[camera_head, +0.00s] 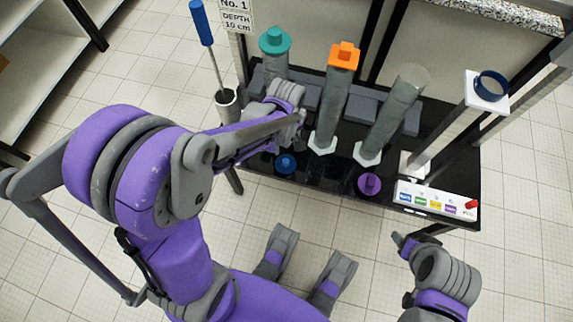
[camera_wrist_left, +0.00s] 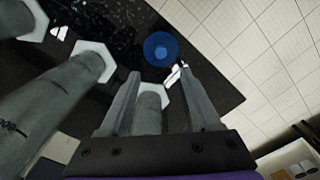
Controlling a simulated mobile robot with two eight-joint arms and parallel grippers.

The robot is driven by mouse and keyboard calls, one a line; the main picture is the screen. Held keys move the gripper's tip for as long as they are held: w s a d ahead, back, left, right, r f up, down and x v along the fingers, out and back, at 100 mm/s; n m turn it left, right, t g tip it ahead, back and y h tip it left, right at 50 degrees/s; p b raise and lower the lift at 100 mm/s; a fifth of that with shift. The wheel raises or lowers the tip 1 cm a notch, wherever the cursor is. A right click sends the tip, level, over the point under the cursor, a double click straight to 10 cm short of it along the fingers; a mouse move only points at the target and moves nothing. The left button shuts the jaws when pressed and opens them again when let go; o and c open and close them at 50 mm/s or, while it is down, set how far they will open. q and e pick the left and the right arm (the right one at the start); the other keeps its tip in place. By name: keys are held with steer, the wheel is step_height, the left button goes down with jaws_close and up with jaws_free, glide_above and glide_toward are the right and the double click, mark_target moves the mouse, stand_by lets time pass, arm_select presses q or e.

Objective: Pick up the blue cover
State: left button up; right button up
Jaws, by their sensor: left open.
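The blue cover (camera_head: 285,163) lies on the black table near its front edge, left of the purple cover. My left gripper (camera_head: 298,118) is above the table's left part, behind the blue cover in the head view. In the wrist view its two fingers (camera_wrist_left: 160,73) are spread apart with nothing gripped; a grey cylinder on a white hexagonal base shows between them. My right gripper (camera_head: 402,243) is at lower right, away from the cover; its jaws are unclear.
Grey cylinders with a teal cap (camera_head: 275,41), an orange cap (camera_head: 343,55) and no coloured cap (camera_head: 397,110) stand on the table. A purple cover (camera_head: 369,184) lies at the front. A white button panel (camera_head: 437,199) and a blue ring (camera_head: 491,85) are at right.

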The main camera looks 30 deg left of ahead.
arm_select(q)
steer(key=b, duration=0.1)
glide_above(286, 161)
step_height(286, 161, down, 5)
steer(key=shift+d, duration=0.1)
steer(key=shift+s+f+b, duration=0.1)
steer(key=shift+f+b, duration=0.95)
steer(key=shift+f, duration=1.7)
jaws_close()
